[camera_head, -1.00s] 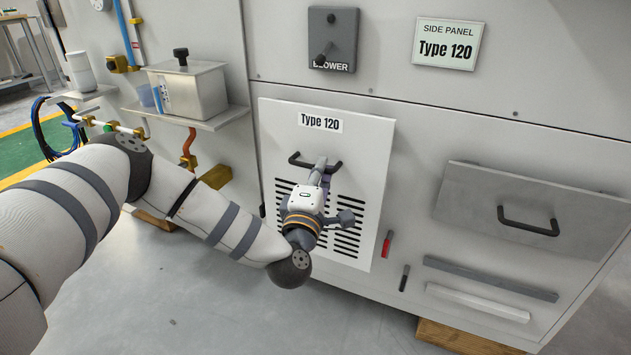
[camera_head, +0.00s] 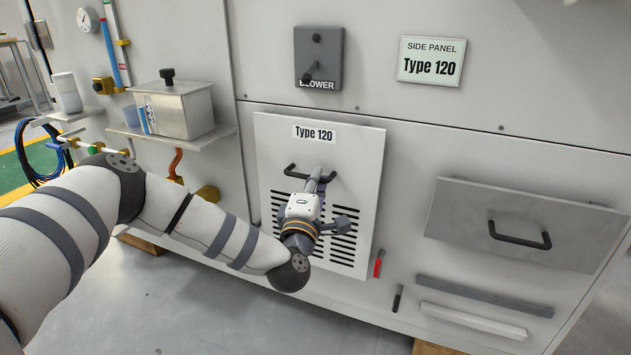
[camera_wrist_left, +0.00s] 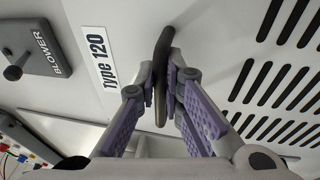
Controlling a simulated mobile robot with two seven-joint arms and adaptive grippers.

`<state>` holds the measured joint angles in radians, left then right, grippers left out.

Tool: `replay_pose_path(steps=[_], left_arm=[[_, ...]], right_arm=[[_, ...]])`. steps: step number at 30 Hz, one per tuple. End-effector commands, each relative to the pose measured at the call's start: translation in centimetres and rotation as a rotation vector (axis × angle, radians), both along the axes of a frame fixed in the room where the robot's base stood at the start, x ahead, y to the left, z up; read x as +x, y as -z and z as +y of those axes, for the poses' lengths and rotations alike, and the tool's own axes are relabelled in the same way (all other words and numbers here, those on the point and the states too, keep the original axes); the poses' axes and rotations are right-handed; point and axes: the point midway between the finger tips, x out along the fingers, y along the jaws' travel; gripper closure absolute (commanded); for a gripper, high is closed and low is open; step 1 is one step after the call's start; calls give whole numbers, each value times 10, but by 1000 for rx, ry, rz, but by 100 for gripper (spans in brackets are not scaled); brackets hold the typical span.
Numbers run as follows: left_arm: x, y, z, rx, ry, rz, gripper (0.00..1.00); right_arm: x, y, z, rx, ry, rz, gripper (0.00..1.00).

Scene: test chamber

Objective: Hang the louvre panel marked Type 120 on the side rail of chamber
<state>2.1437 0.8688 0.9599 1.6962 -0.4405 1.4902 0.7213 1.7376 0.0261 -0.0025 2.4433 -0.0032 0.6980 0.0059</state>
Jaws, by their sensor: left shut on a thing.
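The white louvre panel marked Type 120 (camera_head: 353,165) stands upright against the chamber side, with dark slots in its lower half. Its black handle (camera_head: 296,172) sits below the label and also shows in the left wrist view (camera_wrist_left: 161,70). My left gripper (camera_head: 318,180) is shut on this handle; in the left wrist view its purple-padded fingers (camera_wrist_left: 163,85) are on both sides of the bar. The chamber (camera_head: 420,130) carries a sign, SIDE PANEL Type 120 (camera_head: 431,61). The panel covers whatever rail is behind it, and I cannot tell whether it is hooked. My right gripper is not in view.
A dark BLOWER switch box (camera_head: 319,58) is above the panel. A grey plate with a handle (camera_head: 520,222) is at right, above two bars (camera_head: 484,296). A shelf with a metal tank (camera_head: 176,110) is at left. The floor in front (camera_head: 190,310) is clear.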

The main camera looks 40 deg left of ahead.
Motion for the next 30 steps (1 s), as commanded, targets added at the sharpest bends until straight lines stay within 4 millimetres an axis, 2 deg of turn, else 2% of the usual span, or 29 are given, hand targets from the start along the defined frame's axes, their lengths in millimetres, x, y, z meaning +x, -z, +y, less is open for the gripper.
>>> replay_pose_path(steps=[15,30], left_arm=[[13,-4,4,12,-1,-48,100],[14,-10,4,12,-2,-58,100]], right_arm=[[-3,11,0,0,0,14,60],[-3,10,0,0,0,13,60]])
